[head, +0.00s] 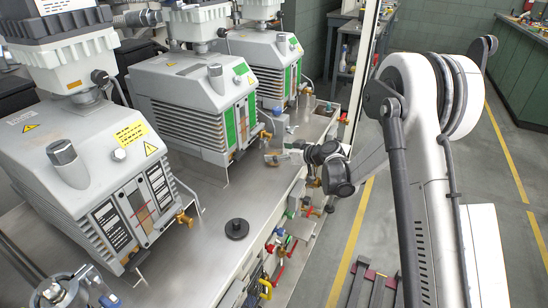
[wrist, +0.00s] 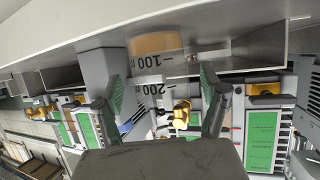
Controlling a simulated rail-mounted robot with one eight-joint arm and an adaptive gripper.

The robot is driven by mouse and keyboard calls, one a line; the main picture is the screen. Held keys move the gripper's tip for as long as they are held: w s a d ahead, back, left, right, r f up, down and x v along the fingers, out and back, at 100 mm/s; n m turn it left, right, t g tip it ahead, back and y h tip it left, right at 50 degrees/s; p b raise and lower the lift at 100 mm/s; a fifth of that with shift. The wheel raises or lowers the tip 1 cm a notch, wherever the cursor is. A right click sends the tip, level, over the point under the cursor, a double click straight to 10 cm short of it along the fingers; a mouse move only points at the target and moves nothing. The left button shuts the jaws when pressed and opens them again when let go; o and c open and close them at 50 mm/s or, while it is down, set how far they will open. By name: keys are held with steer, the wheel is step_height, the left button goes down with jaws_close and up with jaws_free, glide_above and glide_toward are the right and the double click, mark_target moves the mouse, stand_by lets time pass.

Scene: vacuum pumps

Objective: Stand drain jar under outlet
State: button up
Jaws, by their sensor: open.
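The drain jar is a clear jar with black 100 and 200 marks and amber liquid at its bottom. It shows in the wrist view (wrist: 152,62), which is upside down, and as a small amber shape in the head view (head: 272,158). My gripper (head: 290,150) is open at the bench's right edge. In the wrist view its green-padded fingers (wrist: 162,80) appear either side of the jar with gaps; I cannot tell how far they reach around it. A brass outlet (wrist: 182,112) shows near the jar. Middle pump (head: 195,95) has a brass outlet (head: 265,133).
The front pump (head: 85,160) and far pump (head: 270,65) stand in line on the steel bench (head: 205,262). A black round disc (head: 237,228) lies on the bench. Coloured valves (head: 280,250) line its front edge.

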steer(key=x, duration=0.2)
steer(key=shift+w+a+f, duration=0.1)
steer(key=shift+a+f, duration=0.2)
steer(key=c, duration=1.5)
steer(key=shift+o, duration=0.2)
steer(key=shift+r, duration=0.1)
steer(key=shift+d+r, duration=0.3)
steer(key=shift+d, duration=0.05)
steer(key=s+d+r+p, duration=0.1)
steer(key=s+d+r, duration=0.1)
steer(key=d, duration=0.4)
steer(key=s+d+r, duration=0.3)
steer(key=d+r, duration=0.2)
steer(key=d, duration=0.1)
steer(key=shift+s+r+p, duration=0.2)
steer(key=shift+s+p, duration=0.1)
steer(key=shift+p, duration=0.1)
steer(key=shift+d, duration=0.1)
